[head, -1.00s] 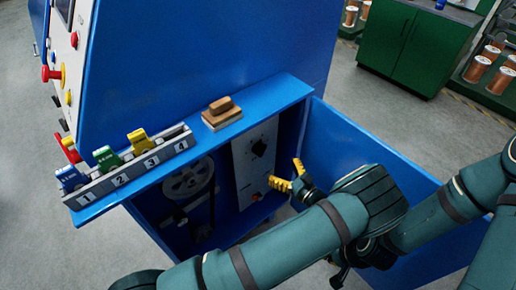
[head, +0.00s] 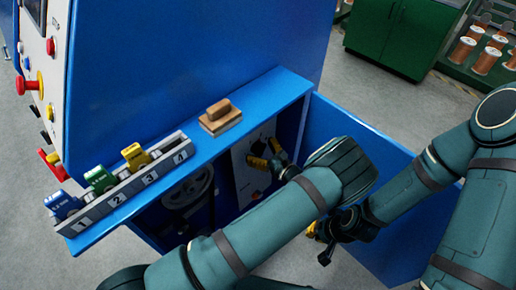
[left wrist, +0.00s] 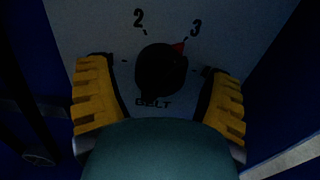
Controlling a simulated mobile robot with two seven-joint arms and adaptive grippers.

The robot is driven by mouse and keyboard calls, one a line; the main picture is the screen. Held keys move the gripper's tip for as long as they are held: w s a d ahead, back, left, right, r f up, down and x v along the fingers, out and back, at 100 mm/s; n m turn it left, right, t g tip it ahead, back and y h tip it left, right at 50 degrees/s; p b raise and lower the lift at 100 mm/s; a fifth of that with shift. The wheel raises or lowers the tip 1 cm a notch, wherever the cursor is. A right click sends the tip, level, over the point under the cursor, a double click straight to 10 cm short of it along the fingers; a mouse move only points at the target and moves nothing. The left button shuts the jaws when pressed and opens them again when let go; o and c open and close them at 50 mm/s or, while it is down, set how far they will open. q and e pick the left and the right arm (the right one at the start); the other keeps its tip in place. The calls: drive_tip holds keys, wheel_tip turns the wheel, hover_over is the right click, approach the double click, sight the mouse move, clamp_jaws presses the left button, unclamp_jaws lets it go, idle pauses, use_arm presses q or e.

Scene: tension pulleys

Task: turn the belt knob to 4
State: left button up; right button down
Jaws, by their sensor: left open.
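The black belt knob (left wrist: 162,72) sits on a pale panel above the word BELT in the left wrist view. Its red mark (left wrist: 180,46) points up and right, close to the 3 (left wrist: 196,29); the 2 is at upper left and no 4 is visible. My left gripper (left wrist: 160,95) is open, with one yellow finger on each side of the knob and gaps between. In the head view my left gripper (head: 264,155) is at the panel (head: 242,175) inside the blue cabinet, largely covering the knob.
The blue open door (head: 365,165) stands right of the panel. A pulley wheel (head: 188,188) is left of it. Above, the ledge carries a wooden block (head: 220,116) and a numbered rack (head: 130,185) with blue, green and yellow pieces.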

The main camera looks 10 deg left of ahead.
use_arm(q)
drive_tip(key=c, duration=1.2)
drive_tip(key=shift+m, duration=0.4)
drive_tip(key=shift+c, duration=0.2)
drive_tip(key=m+p, duration=0.1)
drive_tip(key=m, duration=0.4)
drive_tip(key=shift+s, duration=0.1)
drive_tip(key=m+p, duration=0.1)
drive_tip(key=m, duration=0.5)
drive_tip(key=shift+a+r, duration=0.1)
drive_tip(key=o, duration=1.2)
drive_tip(key=shift+o, duration=0.2)
